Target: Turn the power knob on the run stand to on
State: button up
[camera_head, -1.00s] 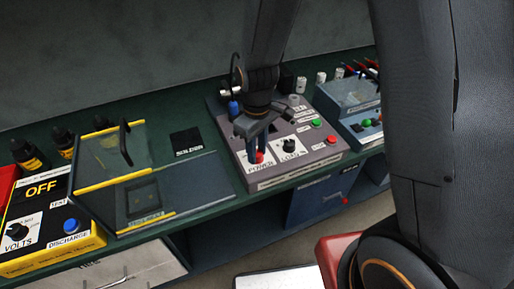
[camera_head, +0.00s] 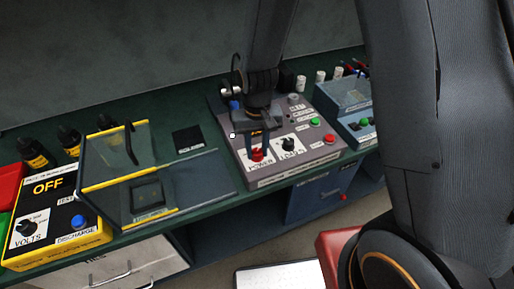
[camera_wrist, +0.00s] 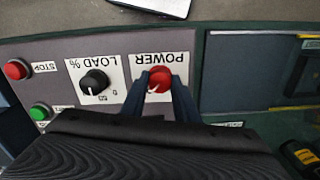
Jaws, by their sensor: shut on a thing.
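The run stand (camera_head: 300,165) is a grey sloped box on the green bench. Its red power knob (camera_head: 257,155) sits on a white POWER label at the front left of the panel. In the wrist view the red knob (camera_wrist: 159,80) shows between my two fingers, with a white pointer mark on it. My gripper (camera_head: 260,147) reaches down from above and is shut on the knob; it also shows in the wrist view (camera_wrist: 160,92). The lower part of the knob is partly hidden by the fingers in the wrist view.
A black LOAD knob (camera_head: 288,145) is beside the power knob, with green (camera_head: 315,122) and red (camera_head: 329,138) buttons further right. A clear-lidded box (camera_head: 120,155) and a yellow-edged OFF discharge box (camera_head: 50,225) stand to the left. A blue box (camera_head: 345,105) stands to the right.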

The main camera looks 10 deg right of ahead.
aim_at(257, 151)
dwell(0.5)
jog(key=o, duration=1.1)
jog(key=shift+c, duration=0.2)
jog(key=shift+r+b, duration=0.9)
jog(key=shift+r, duration=3)
jog(key=s+d+b, duration=0.1)
jog(key=s+d, duration=0.2)
jog(key=d, duration=0.3)
jog(key=s+d+r+m+t+b, duration=0.1)
jog(key=s+d, duration=0.3)
jog(key=d, duration=0.2)
jog(key=shift+s+d+r+b, duration=0.2)
jog(key=shift+d+r+b, duration=0.1)
